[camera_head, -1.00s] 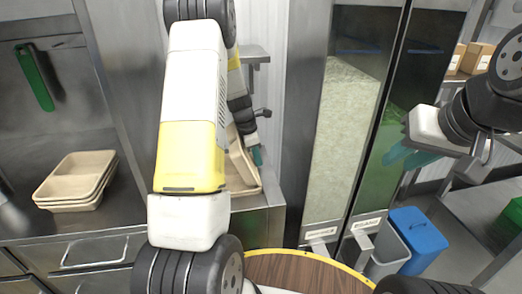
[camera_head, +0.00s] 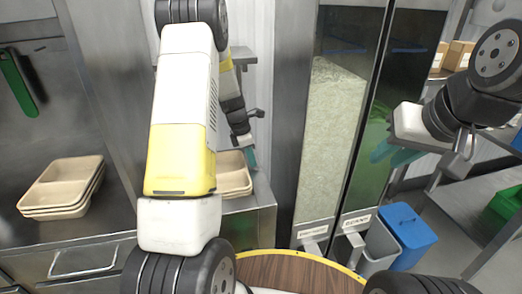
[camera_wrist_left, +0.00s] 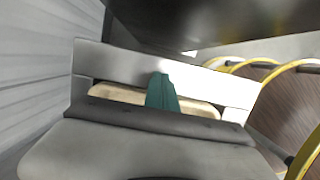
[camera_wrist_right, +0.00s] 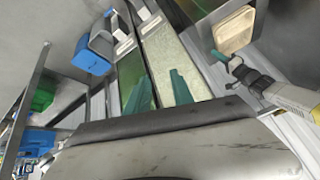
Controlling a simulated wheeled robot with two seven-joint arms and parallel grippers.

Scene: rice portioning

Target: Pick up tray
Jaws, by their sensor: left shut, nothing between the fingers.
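A tan tray (camera_head: 233,180) rests on a steel counter, partly hidden behind my left arm. It also shows in the right wrist view (camera_wrist_right: 235,32), lying about flat. My left gripper (camera_head: 250,158) is beside the tray's right edge, shut and empty. In the left wrist view its teal fingers (camera_wrist_left: 162,93) are together in front of a tan tray surface (camera_wrist_left: 195,107); whether they touch it I cannot tell. A stack of tan divided trays (camera_head: 62,188) sits on the left counter. My right gripper (camera_head: 392,150) is open and empty, away from the trays.
Two tall clear-fronted dispensers (camera_head: 330,130) stand in the middle, one with pale grains. A blue bin (camera_head: 408,228) and a grey bin (camera_head: 380,245) stand right of them. A round wooden top with a yellow rim (camera_head: 290,270) is low in front. A green crate (camera_head: 510,202) is far right.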

